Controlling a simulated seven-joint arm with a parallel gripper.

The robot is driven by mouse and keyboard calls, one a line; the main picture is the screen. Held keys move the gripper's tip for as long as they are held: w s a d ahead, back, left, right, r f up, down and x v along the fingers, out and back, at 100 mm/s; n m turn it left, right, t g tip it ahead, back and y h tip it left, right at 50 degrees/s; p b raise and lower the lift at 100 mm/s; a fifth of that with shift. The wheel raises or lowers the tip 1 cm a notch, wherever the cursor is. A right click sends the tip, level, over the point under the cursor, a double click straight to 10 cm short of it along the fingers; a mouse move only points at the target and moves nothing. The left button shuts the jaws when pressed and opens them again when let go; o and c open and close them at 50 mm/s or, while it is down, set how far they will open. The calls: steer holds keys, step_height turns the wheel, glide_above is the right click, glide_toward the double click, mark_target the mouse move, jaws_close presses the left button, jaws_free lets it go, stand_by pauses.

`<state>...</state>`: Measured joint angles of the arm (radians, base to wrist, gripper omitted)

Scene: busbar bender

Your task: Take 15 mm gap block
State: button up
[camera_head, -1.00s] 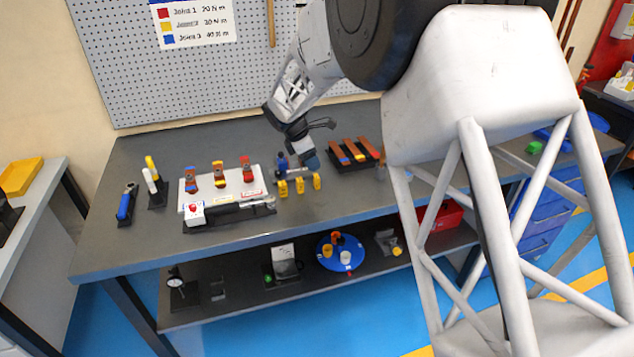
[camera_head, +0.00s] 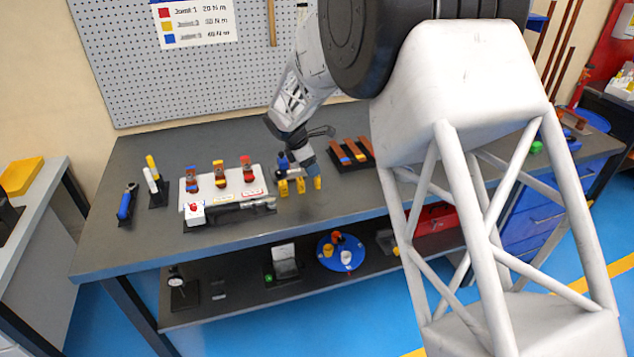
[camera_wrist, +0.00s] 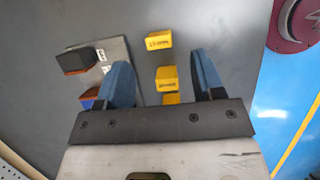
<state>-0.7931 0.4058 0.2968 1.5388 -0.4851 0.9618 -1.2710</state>
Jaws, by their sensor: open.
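Three yellow gap blocks stand in a row on the bench: a left one (camera_head: 283,188), a middle one (camera_head: 300,186) and a right one (camera_head: 317,183). In the wrist view I see a far yellow block (camera_wrist: 158,40), a nearer one (camera_wrist: 167,78) and part of a third (camera_wrist: 170,98) close to the gripper's edge. Their labels are too small to read, so I cannot tell which is 15 mm. My gripper (camera_wrist: 160,60) is open, its blue fingers to either side of the nearer blocks, with gaps between fingers and blocks. In the head view it is just above the row.
A pale board with red, yellow and blue-marked pieces (camera_head: 247,187) lies left of the blocks. A dark rack with copper bars (camera_head: 352,152) stands to the right. The bench front (camera_head: 290,222) is clear.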

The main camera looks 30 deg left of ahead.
mark_target(317, 181)
steer(key=shift+x, duration=2.55)
steer(key=c, duration=1.1)
steer(key=shift+o, duration=0.2)
steer(key=shift+r, duration=0.15)
